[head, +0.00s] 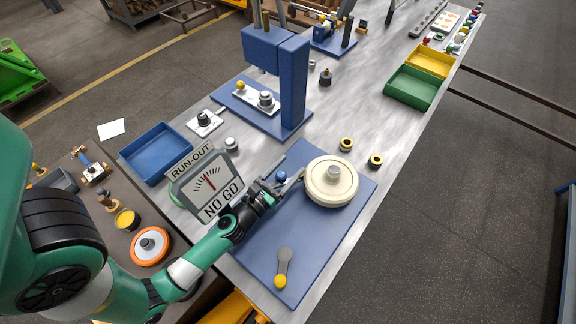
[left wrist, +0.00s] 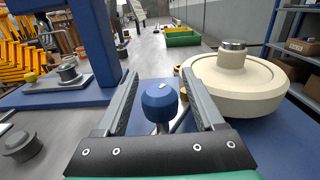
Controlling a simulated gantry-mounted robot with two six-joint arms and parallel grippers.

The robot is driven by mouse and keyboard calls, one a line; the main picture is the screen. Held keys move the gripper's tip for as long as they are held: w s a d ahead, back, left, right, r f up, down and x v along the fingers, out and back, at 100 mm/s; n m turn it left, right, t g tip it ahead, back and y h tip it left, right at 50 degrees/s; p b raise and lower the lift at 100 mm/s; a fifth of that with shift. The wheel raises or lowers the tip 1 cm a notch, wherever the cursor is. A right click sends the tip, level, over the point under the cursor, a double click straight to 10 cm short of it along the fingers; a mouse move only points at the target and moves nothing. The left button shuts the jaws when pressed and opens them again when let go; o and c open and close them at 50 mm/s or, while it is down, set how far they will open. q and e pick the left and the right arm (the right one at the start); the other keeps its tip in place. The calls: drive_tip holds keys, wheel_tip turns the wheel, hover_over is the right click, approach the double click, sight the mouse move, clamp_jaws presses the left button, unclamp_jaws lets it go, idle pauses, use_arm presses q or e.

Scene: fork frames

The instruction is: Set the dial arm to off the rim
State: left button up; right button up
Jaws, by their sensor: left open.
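A cream wheel (head: 332,181) with a metal hub lies on a blue plate (head: 330,235); it is at the right in the left wrist view (left wrist: 238,85). A blue knob (head: 281,176), apparently on the dial arm, is beside the wheel's left rim. My left gripper (head: 286,184) is open at the knob. In the left wrist view the blue knob (left wrist: 160,101) is between the two fingers, with gaps on both sides. The arm under the knob is mostly hidden, so I cannot tell whether it touches the rim. A run-out gauge (head: 205,185) reads "NO GO". My right gripper is not in view.
A grey lever with a yellow ball (head: 280,281) is at the plate's near end. A blue press (head: 285,80) stands behind, with a blue tray (head: 156,153) to its left. Two small black-and-yellow parts (head: 346,144) lie beyond the wheel. The plate between wheel and lever is bare.

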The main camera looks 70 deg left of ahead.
use_arm(q)
clamp_jaws()
idle(0.3)
idle(1.1)
